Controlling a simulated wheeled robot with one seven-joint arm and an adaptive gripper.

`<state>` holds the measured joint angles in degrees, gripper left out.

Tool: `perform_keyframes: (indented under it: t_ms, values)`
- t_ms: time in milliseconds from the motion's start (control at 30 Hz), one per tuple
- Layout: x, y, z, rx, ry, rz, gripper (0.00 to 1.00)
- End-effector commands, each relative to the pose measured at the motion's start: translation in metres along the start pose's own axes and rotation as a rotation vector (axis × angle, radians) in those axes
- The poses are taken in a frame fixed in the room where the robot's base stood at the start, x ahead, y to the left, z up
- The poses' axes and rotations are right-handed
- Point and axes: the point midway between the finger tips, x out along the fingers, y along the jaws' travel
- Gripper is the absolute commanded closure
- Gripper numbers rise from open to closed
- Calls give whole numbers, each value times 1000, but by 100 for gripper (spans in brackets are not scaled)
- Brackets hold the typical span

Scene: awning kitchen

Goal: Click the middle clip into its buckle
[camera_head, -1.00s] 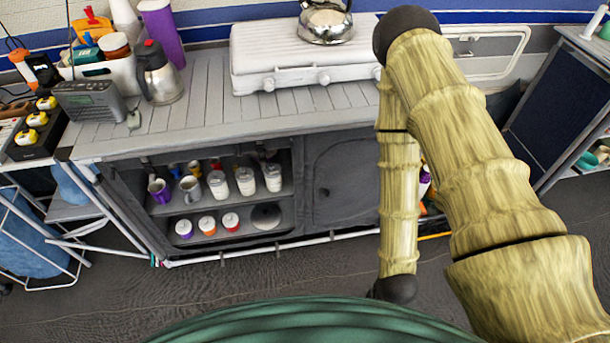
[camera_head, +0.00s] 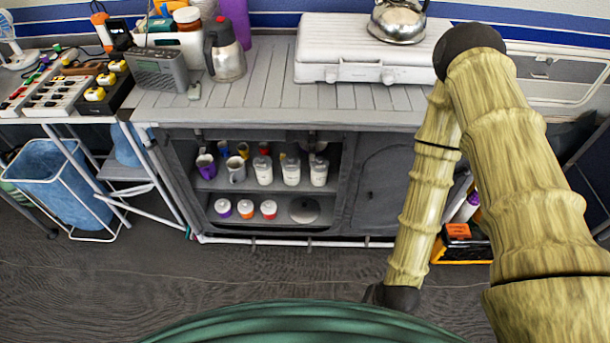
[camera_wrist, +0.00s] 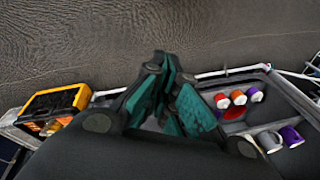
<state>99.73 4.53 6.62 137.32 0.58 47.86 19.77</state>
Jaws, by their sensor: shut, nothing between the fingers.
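I cannot clearly make out a clip or a buckle in either view. Small yellow-and-black pieces (camera_head: 95,93) sit on a black block at the left end of the counter; they are too small to identify. White strips with small coloured parts (camera_head: 45,95) lie left of them. My gripper (camera_wrist: 160,62) shows in the wrist view with its dark, green-padded fingers together and nothing between them. It is above the floor in front of the cabinet, away from the side table.
A radio (camera_head: 160,72), a steel jug (camera_head: 225,55) and a white case (camera_head: 360,65) with a kettle (camera_head: 398,18) stand on the counter. A blue bin (camera_head: 60,185) stands left, an orange-black crate (camera_head: 462,240) right. The foreground floor is clear.

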Motion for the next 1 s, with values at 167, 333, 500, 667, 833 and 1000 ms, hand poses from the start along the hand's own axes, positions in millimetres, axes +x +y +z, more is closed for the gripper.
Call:
perform_keyframes:
  t_ms: [167, 333, 500, 667, 833, 1000]
  values:
    - [50, -64, -28, 359, 103, -167, 100]
    - [74, -124, -61, 718, 159, -349, 100]
    - [87, -177, -98, 1080, 175, -554, 100]
    - [90, -221, -136, 1419, 147, -767, 100]
    - [84, -258, -178, 1767, 69, -1013, 100]
    - [71, -282, -216, 2053, -46, -1246, 100]
